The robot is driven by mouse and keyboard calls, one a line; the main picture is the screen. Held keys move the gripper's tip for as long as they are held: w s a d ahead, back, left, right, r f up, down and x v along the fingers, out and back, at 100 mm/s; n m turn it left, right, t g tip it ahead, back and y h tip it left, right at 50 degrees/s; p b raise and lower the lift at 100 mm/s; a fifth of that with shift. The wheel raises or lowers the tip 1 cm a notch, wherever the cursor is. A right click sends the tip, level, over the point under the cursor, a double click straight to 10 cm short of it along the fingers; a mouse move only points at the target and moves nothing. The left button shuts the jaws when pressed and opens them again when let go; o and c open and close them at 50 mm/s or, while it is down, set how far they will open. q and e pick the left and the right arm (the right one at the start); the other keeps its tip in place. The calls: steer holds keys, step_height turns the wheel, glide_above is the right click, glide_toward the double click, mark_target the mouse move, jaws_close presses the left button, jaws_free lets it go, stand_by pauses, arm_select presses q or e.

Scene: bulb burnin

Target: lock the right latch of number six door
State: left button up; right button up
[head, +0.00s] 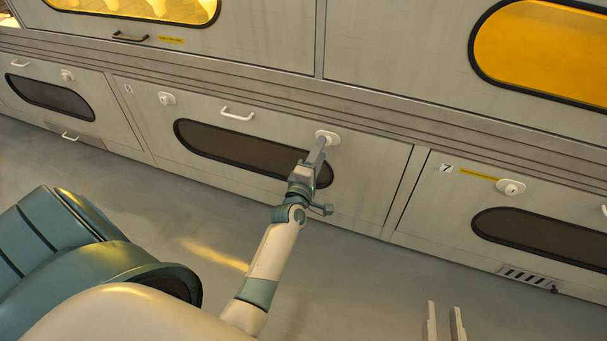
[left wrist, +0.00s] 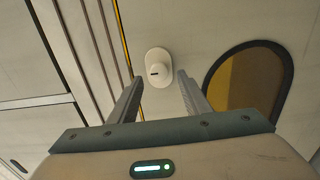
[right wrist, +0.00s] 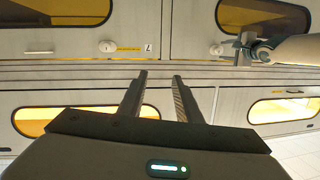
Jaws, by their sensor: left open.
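The middle lower door (head: 225,160) has a dark oval window, a white handle (head: 237,114) and two white latches. Its number plate (head: 128,89) is too small to read; the door to its right is marked 7. The right latch (head: 334,137) is a white knob on an oval base; it also shows in the left wrist view (left wrist: 158,62) with a dark slot. My left gripper (head: 321,141) is open, its fingertips close to this latch, one on either side in the left wrist view; contact cannot be told. My right gripper (head: 444,307) is open and empty, low over the floor.
The left latch (head: 166,98) is at the door's other end. Door 7 (head: 440,215) has its own latch (head: 511,188) and a vent (head: 528,276). Upper doors with amber windows (head: 545,50) stand above a ribbed ledge. The grey floor (head: 345,285) in front is clear.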

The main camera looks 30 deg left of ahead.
arm_select(q)
steer(key=p+v, duration=0.1)
steer(key=v, duration=1.3)
steer(key=shift+s, duration=0.4)
arm_select(e)
steer(key=f+g, duration=0.1)
steer(key=s+d+f+g, duration=0.1)
steer(key=f, duration=0.1)
steer(key=f+g+h, duration=0.1)
steer(key=shift+s+d+f, duration=0.25)
steer(key=shift+s+f, duration=0.15)
